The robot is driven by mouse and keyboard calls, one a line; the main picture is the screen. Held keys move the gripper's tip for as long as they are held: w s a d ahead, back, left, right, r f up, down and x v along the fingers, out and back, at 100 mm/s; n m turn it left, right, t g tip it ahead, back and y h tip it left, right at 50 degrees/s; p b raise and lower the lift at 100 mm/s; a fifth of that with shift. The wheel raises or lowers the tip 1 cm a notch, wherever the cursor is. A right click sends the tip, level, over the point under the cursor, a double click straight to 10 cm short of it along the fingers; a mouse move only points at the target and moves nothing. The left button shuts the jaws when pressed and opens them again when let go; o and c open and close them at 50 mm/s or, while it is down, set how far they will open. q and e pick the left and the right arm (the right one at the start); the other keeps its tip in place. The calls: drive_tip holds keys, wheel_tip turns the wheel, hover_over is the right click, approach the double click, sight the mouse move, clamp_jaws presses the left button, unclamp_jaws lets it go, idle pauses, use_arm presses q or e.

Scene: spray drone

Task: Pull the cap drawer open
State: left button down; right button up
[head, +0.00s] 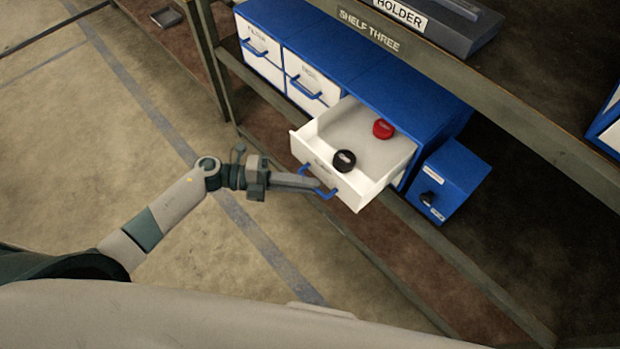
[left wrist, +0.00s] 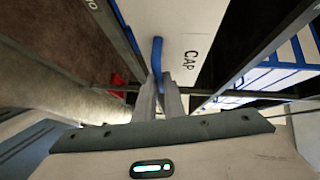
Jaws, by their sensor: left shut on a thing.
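The cap drawer (head: 365,138) is a white drawer that stands pulled out from a blue cabinet (head: 400,92) in the head view. A black cap (head: 344,160) and a red cap (head: 383,128) lie inside it. Its blue handle (head: 329,195) is on the drawer front. My left gripper (head: 314,184) is shut on this handle. In the left wrist view the fingers (left wrist: 172,98) close around the blue handle (left wrist: 157,58), beside the white front (left wrist: 185,25) lettered CAP. My right gripper is not in view.
Several closed white drawers with blue handles (head: 306,88) sit left of the open one. A small blue box (head: 448,180) with a black knob stands to its right. The shelf beam marked SHELF THREE (head: 370,31) runs above. The floor (head: 100,110) at left is clear.

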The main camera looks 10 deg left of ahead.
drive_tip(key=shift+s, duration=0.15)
use_arm(q)
drive_tip(key=c, duration=1.8)
unclamp_jaws()
drive_tip(key=shift+c, duration=0.2)
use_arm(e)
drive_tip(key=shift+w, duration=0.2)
use_arm(q)
drive_tip(key=shift+a, duration=0.1)
